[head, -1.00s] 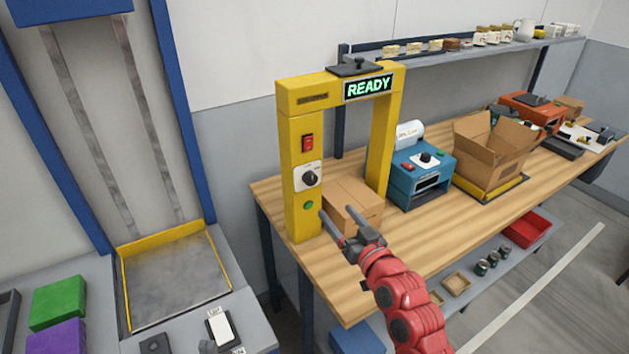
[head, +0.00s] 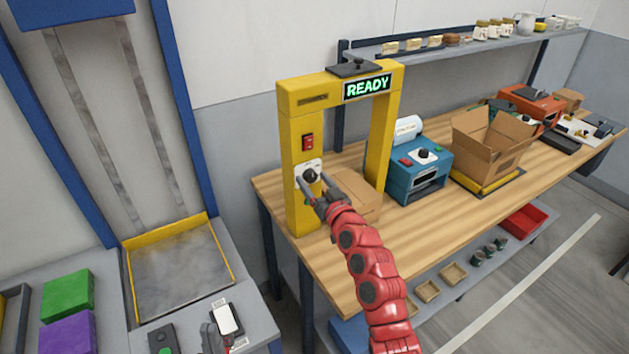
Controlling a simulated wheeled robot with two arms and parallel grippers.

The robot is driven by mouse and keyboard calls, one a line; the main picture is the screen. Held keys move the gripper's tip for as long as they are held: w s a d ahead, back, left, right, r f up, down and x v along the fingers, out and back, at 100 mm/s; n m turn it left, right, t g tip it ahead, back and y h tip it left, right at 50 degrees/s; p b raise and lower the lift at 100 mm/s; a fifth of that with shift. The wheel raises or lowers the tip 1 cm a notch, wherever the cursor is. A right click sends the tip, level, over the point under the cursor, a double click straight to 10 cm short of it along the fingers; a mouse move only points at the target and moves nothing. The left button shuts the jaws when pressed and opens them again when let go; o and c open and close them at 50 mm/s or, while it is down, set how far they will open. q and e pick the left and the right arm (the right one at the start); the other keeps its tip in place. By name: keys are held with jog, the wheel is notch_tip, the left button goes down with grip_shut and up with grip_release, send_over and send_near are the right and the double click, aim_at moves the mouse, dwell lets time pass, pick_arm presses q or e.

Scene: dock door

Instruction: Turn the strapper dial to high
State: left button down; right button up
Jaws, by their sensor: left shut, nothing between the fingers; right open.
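The strapper (head: 292,120) is a yellow arch on the wooden bench, with a lit READY display (head: 367,88). Its black dial (head: 311,174) sits on a white plate on the left post. The dial's pointer and markings are too small to read. My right gripper (head: 308,184) is open at the dial, with its fingers close around the knob. I cannot tell whether they touch it. The gripper partly hides the plate's lower part and the green button below.
A red switch (head: 308,142) is just above the dial. A closed carton (head: 357,188) sits under the arch, partly behind my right gripper. A blue machine (head: 423,165) and an open carton (head: 488,145) stand to the right. Bare bench top lies in front of them.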

grip_shut()
dwell(0.4)
